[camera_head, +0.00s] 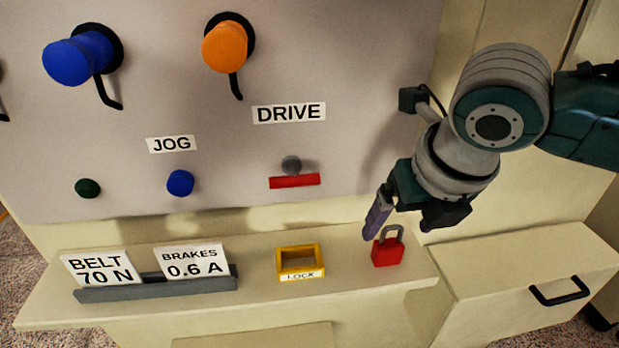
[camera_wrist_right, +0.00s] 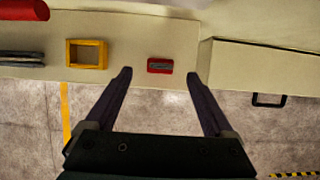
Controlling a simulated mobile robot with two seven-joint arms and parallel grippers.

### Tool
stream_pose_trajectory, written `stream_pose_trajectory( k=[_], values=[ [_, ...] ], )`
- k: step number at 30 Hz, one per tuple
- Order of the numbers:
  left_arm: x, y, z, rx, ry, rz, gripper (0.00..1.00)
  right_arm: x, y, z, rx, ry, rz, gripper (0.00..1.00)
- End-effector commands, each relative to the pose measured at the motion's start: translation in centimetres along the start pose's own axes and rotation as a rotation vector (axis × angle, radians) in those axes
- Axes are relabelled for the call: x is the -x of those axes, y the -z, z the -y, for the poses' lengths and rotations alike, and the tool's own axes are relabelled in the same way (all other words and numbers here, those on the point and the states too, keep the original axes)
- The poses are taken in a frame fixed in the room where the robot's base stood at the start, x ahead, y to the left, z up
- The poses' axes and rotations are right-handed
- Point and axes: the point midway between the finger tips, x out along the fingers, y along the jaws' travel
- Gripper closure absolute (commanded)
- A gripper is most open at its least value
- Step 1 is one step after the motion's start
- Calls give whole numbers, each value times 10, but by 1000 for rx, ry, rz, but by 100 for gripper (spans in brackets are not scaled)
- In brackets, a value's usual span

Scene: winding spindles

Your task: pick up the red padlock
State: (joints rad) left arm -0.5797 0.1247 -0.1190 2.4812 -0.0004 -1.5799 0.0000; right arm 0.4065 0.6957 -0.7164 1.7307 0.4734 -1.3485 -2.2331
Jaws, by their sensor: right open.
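The red padlock (camera_head: 387,250) with a grey shackle stands on the cream ledge (camera_head: 345,290), near its right end. In the right wrist view the padlock (camera_wrist_right: 160,65) shows from above, between and beyond the fingertips. My right gripper (camera_head: 400,220) is open and empty, above and close to the padlock. The right wrist view shows its two purple fingers (camera_wrist_right: 160,73) spread wide apart. I cannot tell from the frames how far the fingertips are above the padlock. My left gripper is in neither view.
A yellow box labelled LOCK (camera_head: 300,261) stands left of the padlock. Farther left a grey holder (camera_head: 157,286) bears BELT and BRAKES cards. The upright panel (camera_head: 225,150) behind carries knobs, buttons and a red bar (camera_head: 294,181). A cabinet with a black handle (camera_head: 560,293) is at right.

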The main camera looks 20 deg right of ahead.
Motion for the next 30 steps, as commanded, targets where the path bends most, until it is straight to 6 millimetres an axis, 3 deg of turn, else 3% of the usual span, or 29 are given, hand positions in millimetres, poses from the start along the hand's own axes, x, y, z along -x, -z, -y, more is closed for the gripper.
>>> stream_pose_trajectory(
  k=[9, 19, 30],
  values=[
    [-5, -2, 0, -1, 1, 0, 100, -42, -2, 1, -3, 0, -2, 12],
    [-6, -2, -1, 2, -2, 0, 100, -48, -3, 1, 0, -1, 1, 12],
    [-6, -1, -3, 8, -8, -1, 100, -48, -2, 1, -1, 0, 0, 53]
  ],
)
